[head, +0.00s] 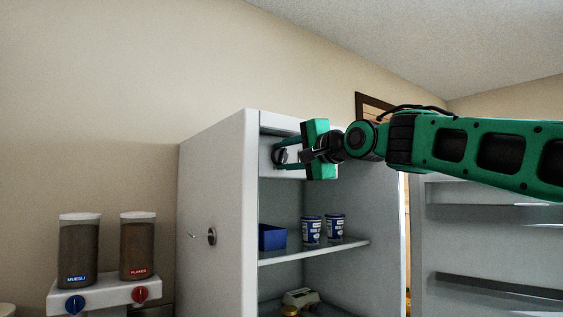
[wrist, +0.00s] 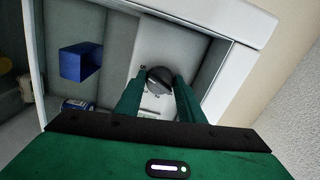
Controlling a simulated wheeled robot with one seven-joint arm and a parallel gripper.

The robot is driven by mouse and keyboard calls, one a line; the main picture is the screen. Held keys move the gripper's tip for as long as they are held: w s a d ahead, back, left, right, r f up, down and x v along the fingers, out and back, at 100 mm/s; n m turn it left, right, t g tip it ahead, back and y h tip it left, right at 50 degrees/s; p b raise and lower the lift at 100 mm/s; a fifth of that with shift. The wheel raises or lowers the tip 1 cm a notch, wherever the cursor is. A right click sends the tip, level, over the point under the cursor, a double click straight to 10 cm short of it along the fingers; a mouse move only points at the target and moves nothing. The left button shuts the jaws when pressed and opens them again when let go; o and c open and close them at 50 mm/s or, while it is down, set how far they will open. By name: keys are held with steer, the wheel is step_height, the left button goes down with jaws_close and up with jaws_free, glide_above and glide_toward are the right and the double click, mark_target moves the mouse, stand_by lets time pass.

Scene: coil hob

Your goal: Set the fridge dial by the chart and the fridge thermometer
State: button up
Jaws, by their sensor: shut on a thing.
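The fridge dial (wrist: 159,77) is a dark round knob on a white panel (wrist: 138,60) inside the open fridge, high up. Small marks stand around the dial; I cannot read its setting. My gripper (wrist: 158,84) has a green finger on each side of the dial and is shut on it. In the head view my gripper (head: 287,157) reaches into the fridge's upper part and partly covers the dial. I cannot make out a chart or a readable thermometer in either view.
The fridge (head: 215,220) stands open, its door (head: 490,245) swung right. A shelf (head: 320,251) holds a blue box (head: 272,238) and two blue-white tubs (head: 312,230). A white item (head: 300,297) sits below. Muesli (head: 79,250) and flakes (head: 138,245) dispensers stand left.

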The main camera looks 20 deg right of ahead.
steer(key=shift+w+d+f, duration=0.1)
steer(key=shift+d+f, duration=0.1)
steer(key=o, duration=1)
steer(key=shift+r, duration=0.1)
steer(key=shift+a, duration=0.1)
steer(key=v, duration=1)
steer(key=shift+s, duration=0.35)
